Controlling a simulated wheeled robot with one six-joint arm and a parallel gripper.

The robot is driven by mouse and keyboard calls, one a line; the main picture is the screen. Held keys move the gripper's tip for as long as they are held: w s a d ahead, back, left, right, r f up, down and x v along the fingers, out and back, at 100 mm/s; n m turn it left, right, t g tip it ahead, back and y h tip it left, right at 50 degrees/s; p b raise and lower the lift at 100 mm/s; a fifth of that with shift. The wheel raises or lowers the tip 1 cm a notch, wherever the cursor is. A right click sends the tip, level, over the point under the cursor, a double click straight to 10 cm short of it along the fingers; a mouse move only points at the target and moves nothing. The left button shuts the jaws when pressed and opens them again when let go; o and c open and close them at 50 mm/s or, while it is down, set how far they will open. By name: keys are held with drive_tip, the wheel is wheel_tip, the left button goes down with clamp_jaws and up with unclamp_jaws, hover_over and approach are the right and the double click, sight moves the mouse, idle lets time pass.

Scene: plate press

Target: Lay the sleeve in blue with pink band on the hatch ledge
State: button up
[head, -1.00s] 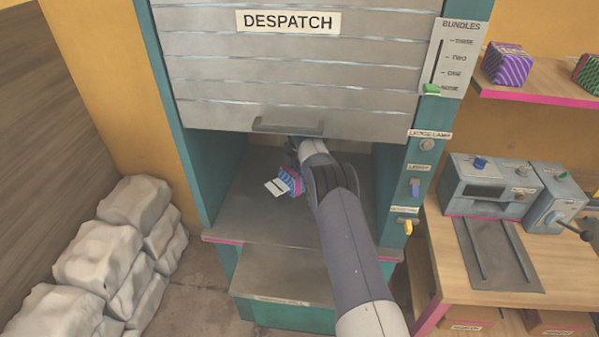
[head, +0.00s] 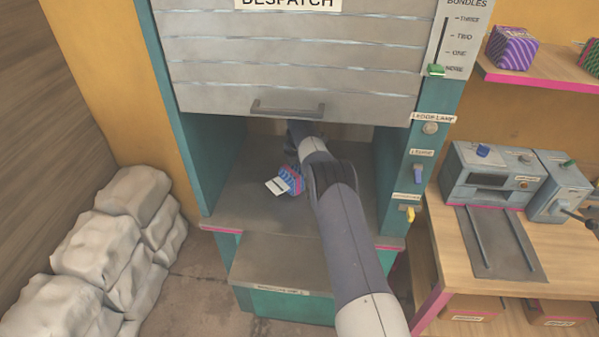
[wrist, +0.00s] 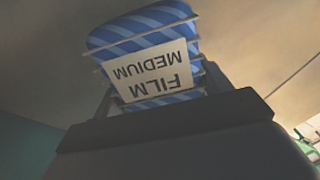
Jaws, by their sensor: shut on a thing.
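The sleeve (head: 291,180), blue striped with pink showing on its side and a white label, is in my gripper under the raised shutter in the head view. The hatch ledge (head: 240,200) is the grey surface below the sleeve. I cannot tell whether the sleeve touches it. My arm hides part of the ledge to the right.
The DESPATCH shutter (head: 290,75) hangs above my arm, and teal posts stand at both sides. A lower grey step (head: 275,265) is in front. A bench with a grey machine (head: 490,178) is at right, grey sacks (head: 110,240) at left. The ledge's left part is clear.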

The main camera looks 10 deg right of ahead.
drive_tip(key=shift+f+b, duration=0.4)
drive_tip(key=shift+f, duration=0.15)
drive_tip(key=o, duration=1.3)
wheel_tip(320, 180, up, 10)
drive_tip(key=shift+f, duration=0.15)
drive_tip(key=shift+r+p, duration=0.6)
drive_tip(key=shift+p, duration=0.15)
